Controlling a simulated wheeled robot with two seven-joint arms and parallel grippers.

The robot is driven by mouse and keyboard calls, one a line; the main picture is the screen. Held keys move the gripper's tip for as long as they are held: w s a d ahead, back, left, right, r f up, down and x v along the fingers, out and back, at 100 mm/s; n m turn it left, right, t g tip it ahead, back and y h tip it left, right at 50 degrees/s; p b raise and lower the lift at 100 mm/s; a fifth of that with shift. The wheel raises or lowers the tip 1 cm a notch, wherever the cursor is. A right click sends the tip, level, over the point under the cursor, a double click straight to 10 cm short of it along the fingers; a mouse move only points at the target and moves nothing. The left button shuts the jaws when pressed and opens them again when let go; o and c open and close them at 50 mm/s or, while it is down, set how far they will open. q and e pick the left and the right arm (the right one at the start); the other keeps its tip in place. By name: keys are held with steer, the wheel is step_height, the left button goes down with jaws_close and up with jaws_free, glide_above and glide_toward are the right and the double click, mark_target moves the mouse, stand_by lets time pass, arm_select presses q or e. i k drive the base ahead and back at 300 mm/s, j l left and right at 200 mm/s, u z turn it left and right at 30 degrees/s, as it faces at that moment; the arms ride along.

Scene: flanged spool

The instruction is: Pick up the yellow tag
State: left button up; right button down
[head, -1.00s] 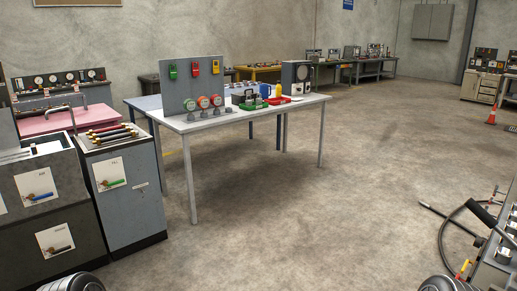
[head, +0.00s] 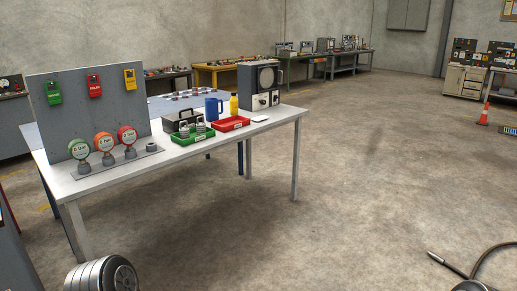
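The yellow tag (head: 130,79) hangs on an upright grey board (head: 112,107), at its upper right. A red tag (head: 94,86) and a green tag (head: 53,92) hang on the same board to its left. The board stands on the left part of a white table (head: 210,148). Nothing covers the yellow tag. Neither of my grippers shows; only rounded parts, probably of my own arms, show at the bottom edge, well short of the table.
Three round gauges, orange (head: 104,143) in the middle, stand before the board. A green tray (head: 192,136), red tray (head: 231,124), blue mug (head: 213,107), yellow bottle (head: 234,104) and a boxy instrument (head: 260,85) stand further right. A hose (head: 478,262) lies at lower right.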

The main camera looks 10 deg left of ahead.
mark_target(130, 83)
steer(key=i+u, duration=0.1)
steer(key=i, duration=0.45)
steer(key=i+l+u, duration=0.1)
steer(key=i, duration=0.45)
steer(key=i+l+u, duration=0.1)
steer(key=i, duration=0.4)
steer(key=i+l, duration=0.2)
steer(key=i, duration=0.35)
steer(key=i+l+u, duration=0.15)
steer(key=i, duration=0.4)
